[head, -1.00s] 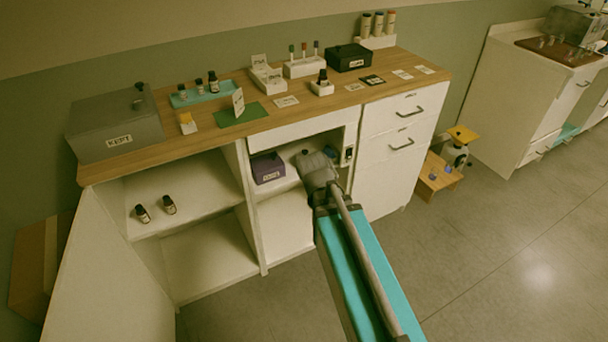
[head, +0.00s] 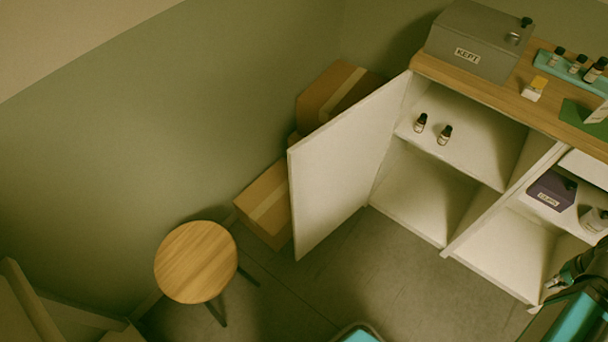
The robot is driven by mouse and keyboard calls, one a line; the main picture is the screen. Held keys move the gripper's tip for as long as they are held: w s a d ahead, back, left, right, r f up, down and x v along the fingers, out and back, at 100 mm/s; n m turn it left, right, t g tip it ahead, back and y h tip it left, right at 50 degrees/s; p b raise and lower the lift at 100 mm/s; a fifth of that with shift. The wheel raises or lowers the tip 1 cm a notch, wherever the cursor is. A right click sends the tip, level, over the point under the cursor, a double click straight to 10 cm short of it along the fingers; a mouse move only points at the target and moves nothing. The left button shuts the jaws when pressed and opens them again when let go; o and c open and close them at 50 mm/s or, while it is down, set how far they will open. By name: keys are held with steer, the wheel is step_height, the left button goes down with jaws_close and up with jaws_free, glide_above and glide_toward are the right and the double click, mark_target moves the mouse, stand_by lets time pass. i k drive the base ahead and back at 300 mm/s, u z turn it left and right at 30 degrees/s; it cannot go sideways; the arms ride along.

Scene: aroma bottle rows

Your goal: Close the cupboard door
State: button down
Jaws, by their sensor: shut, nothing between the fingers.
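The cupboard door (head: 342,165) is a white panel hinged at the left end of the cupboard (head: 408,215). It stands wide open, swung out to the left of the opening, so the shelf (head: 470,158) and lower compartment are exposed. Two small dark bottles with white labels, one (head: 420,123) left of the other (head: 445,135), stand on the shelf. My gripper (head: 554,283) is at the right edge, partly cut off by the frame. It looks shut and empty, in front of the middle compartment and well away from the door.
A round wooden stool (head: 196,262) stands on the floor left of the door. Cardboard boxes (head: 266,205) are stacked behind the door against the wall. A grey KEPT box (head: 478,42) and a teal tray (head: 548,62) stand on the countertop.

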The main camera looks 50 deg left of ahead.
mark_target(332, 170)
steer(key=u, duration=2.15)
steer(key=k, duration=0.55)
steer(key=z, duration=0.35)
